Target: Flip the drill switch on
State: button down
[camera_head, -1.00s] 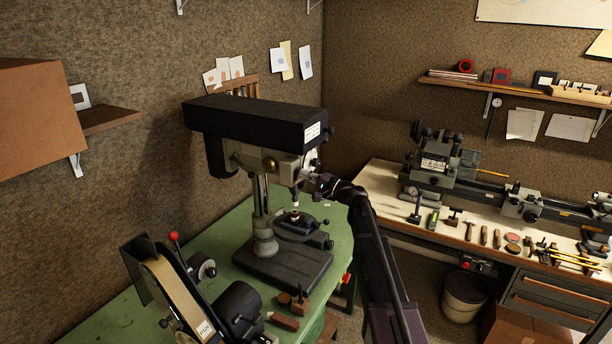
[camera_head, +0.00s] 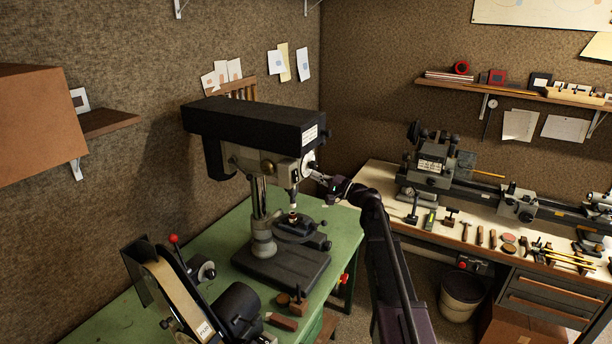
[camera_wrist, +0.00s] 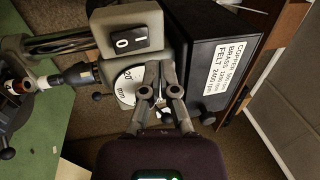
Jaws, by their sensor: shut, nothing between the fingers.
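The drill press (camera_head: 255,125) stands on the green bench, with a dark head cover and a grey body. In the wrist view its switch (camera_wrist: 130,40) is a black rocker marked 0 and I on a grey housing. I cannot tell which side is pressed in. A round white dial (camera_wrist: 130,85) marked mm sits beside the switch housing. My gripper (camera_head: 314,174) is in front of the drill head at its right. In the wrist view my gripper (camera_wrist: 161,80) is shut and empty, with its fingertips right of and below the switch, over the dial's edge.
A label (camera_wrist: 226,70) listing copper, brass and felt is on the dark cover. The drill chuck (camera_head: 294,198) hangs above the drill table. A belt sander (camera_head: 175,290) stands at the front left. The lathe bench (camera_head: 385,180) is at the right.

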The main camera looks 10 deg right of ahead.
jog(key=s+d+r+p, duration=0.1)
jog(key=s+d, duration=0.3)
jog(key=d, duration=0.2)
jog(key=shift+s+d+r, duration=0.25)
jog(key=shift+s+d, duration=0.1)
jog(key=s+a+f+n+g+h+b, duration=0.25)
jog(key=s+f+b, duration=0.2)
jog(key=f, duration=0.45)
jog(key=s+a+f+n+g+h+b, duration=0.1)
jog(key=s+a+f+g+h+b, duration=0.2)
jog(key=s+f, duration=0.45)
jog(key=s+a+f+n+g+h+b, duration=0.1)
jog(key=s+a+f+n+g+b, duration=0.25)
jog(key=f, duration=0.65)
jog(key=s+d+f+g+h+b, duration=0.1)
jog(key=s+d+f+h+b, duration=0.1)
jog(key=s+f+h+b, duration=0.3)
jog(key=s+d+f+g+h+b, duration=0.1)
jog(key=s+f+h+b, duration=0.4)
jog(key=s+f, duration=0.5)
notch_tip(320, 180, down, 3)
jog(key=shift+s+d+r+g+b, duration=0.2)
jog(key=shift+d+g+b, duration=0.2)
jog(key=shift+d, duration=0.45)
